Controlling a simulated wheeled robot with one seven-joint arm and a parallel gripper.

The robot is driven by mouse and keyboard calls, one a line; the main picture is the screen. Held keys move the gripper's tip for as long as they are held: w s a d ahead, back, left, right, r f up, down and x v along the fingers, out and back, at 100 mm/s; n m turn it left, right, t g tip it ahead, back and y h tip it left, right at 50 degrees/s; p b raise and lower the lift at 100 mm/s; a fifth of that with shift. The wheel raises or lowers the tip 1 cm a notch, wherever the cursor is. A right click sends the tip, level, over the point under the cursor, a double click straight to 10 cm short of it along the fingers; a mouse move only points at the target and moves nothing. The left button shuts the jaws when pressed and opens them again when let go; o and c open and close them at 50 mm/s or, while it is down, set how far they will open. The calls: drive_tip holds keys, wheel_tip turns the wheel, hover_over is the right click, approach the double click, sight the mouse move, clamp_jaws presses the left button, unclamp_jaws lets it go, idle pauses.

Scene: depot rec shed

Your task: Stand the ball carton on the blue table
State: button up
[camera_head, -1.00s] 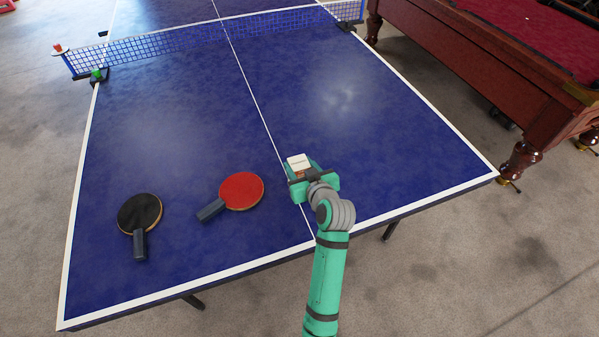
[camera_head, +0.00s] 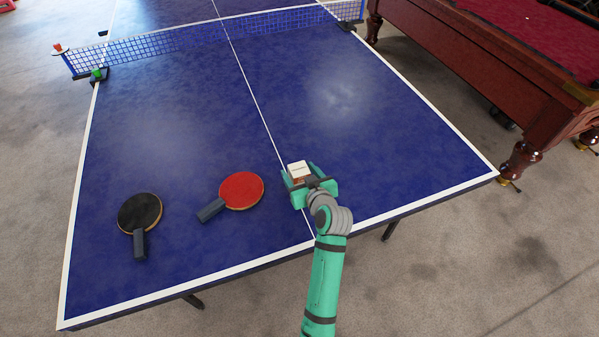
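The ball carton (camera_head: 298,168) is a small box with a white top and an orange-brown side. It looks upright over the near part of the blue table (camera_head: 365,140), just right of the white centre line. It seems to rest on the tabletop, but its base is hidden by my gripper. My gripper (camera_head: 300,173) is green and reaches in from the near edge. Its fingers are spread on either side of the carton, with a small gap showing at the right finger.
A red paddle (camera_head: 241,190) and a black paddle (camera_head: 139,213) lie left of the carton. The net (camera_head: 190,42) crosses the far part. A green item (camera_head: 97,74) sits by the left net post. A pool table (camera_head: 485,55) stands at right. The tabletop right of the carton is clear.

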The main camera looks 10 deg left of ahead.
drive_tip(key=shift+s+r, duration=0.1)
drive_tip(key=shift+r, duration=0.1)
drive_tip(key=v, duration=1.2)
drive_tip(key=s+f+m+h, duration=0.1)
drive_tip(key=s+f, duration=0.1)
drive_tip(key=s+d+f+m+t+h, duration=0.1)
drive_tip(key=s+f+m, duration=0.1)
drive_tip(key=s+f, duration=0.1)
drive_tip(key=s+f+m+h, duration=0.1)
drive_tip(key=s+f, duration=0.1)
drive_tip(key=f, duration=0.1)
drive_tip(key=shift+s+d+m+t, duration=0.15)
drive_tip(key=shift+s+m+t, duration=0.15)
drive_tip(key=shift+m, duration=0.1)
drive_tip(key=s+d+f+m+h, duration=0.3)
drive_tip(key=s, duration=0.7)
drive_tip(key=s+d+r+t, duration=0.1)
drive_tip(key=s+r, duration=0.2)
drive_tip(key=s, duration=0.6)
drive_tip(key=s+d+r+n+t+h, duration=0.1)
drive_tip(key=s+d+r, duration=0.1)
drive_tip(key=s, duration=0.7)
drive_tip(key=shift+s+d+r+t, duration=0.25)
drive_tip(key=shift+r+t, duration=0.05)
drive_tip(key=shift+r, duration=0.35)
